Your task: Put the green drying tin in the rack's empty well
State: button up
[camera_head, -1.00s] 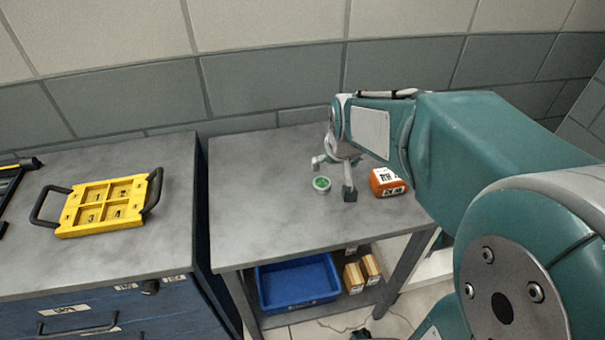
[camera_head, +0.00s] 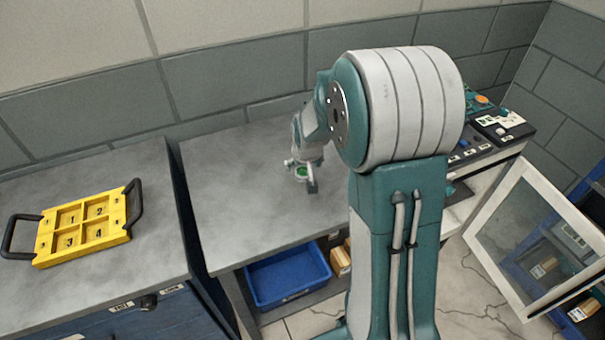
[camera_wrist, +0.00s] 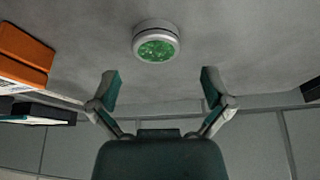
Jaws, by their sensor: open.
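The green drying tin (camera_wrist: 157,48) is a small round pale tin with a speckled green top. It stands on the grey bench and also shows small in the head view (camera_head: 302,171). My gripper (camera_wrist: 158,88) is open and empty, its two fingers spread; in the wrist view the tin lies beyond the fingertips, roughly centred between them and apart from them. In the head view my gripper (camera_head: 301,176) is close around the tin's position. The yellow rack (camera_head: 88,221) with black handles lies on the left bench, its four wells numbered; what they hold is too small to tell.
An orange box (camera_wrist: 25,52) stands left of the tin in the wrist view; my arm hides it in the head view. A gap separates the two benches. A blue bin (camera_head: 288,277) sits below. The grey bench (camera_head: 230,190) left of my gripper is clear.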

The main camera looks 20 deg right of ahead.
aim_at(304, 171)
jog(key=x, duration=0.3)
jog(key=shift+a+f, duration=0.1)
jog(key=shift+f, duration=0.25)
jog(key=shift+w+d+f, duration=0.1)
jog(key=shift+d+f, duration=0.05)
jog(key=shift+d, duration=0.45)
jog(key=shift+a, duration=0.2)
jog(key=c, duration=0.8)
jog(key=shift+a, duration=0.3)
jog(key=shift+c, duration=2)
jog(key=shift+d, duration=0.3)
notch_tip(304, 171, up, 4)
jog(key=shift+f, duration=0.15)
jog(key=s+d+r, duration=0.2)
jog(key=s+r, duration=0.7)
jog(key=s, duration=0.4)
jog(key=shift+s+d+r, duration=0.2)
jog(key=shift+s+d, duration=0.1)
jog(key=shift+s, duration=0.1)
